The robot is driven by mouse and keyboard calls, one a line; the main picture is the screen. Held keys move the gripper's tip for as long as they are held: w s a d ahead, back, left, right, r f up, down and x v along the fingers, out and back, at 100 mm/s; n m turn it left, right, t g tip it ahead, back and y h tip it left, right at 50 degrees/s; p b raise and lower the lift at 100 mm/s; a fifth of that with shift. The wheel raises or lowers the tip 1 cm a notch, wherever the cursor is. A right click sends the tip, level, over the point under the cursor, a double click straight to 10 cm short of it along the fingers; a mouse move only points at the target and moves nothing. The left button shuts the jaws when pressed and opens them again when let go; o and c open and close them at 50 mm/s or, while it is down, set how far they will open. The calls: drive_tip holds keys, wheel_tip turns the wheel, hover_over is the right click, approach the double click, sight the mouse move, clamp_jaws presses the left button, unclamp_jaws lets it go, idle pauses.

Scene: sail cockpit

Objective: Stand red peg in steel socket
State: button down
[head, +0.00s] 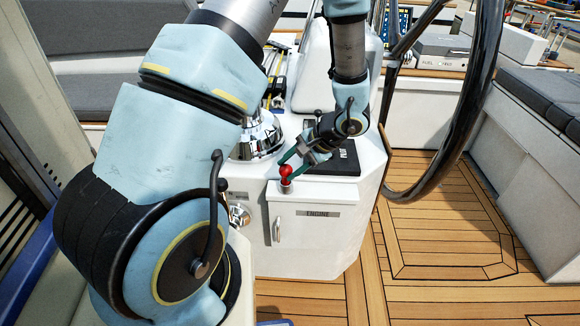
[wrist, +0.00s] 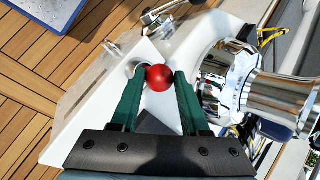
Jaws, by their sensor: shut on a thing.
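The red peg (head: 286,172) shows as a round red knob with a short red part below it, at the front left corner of the white console top. My gripper (head: 288,174) is shut on it, with green fingers on either side. In the wrist view the red knob (wrist: 159,77) sits between the fingertips of my gripper (wrist: 159,79). The steel socket (head: 286,187) shows as a small metal collar just under the peg. A metal rim, likely the socket's, shows beside the left finger in the wrist view. The peg's lower end is hidden, so I cannot tell how far it is inside.
The white console (head: 310,235) has an ENGINE door below. A chrome winch (head: 258,138) stands left of the peg and shows close at right in the wrist view (wrist: 235,85). A black pad (head: 338,160) lies to the right. The steering wheel (head: 470,120) rises farther right.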

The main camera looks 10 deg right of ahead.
drive_tip(key=shift+f+b, duration=0.7)
drive_tip(key=shift+b, duration=0.5)
idle(0.9)
idle(0.3)
unclamp_jaws()
idle(0.5)
drive_tip(key=shift+r, duration=0.1)
drive_tip(key=shift+r+p, duration=2.2)
drive_tip(key=shift+r, duration=1.3)
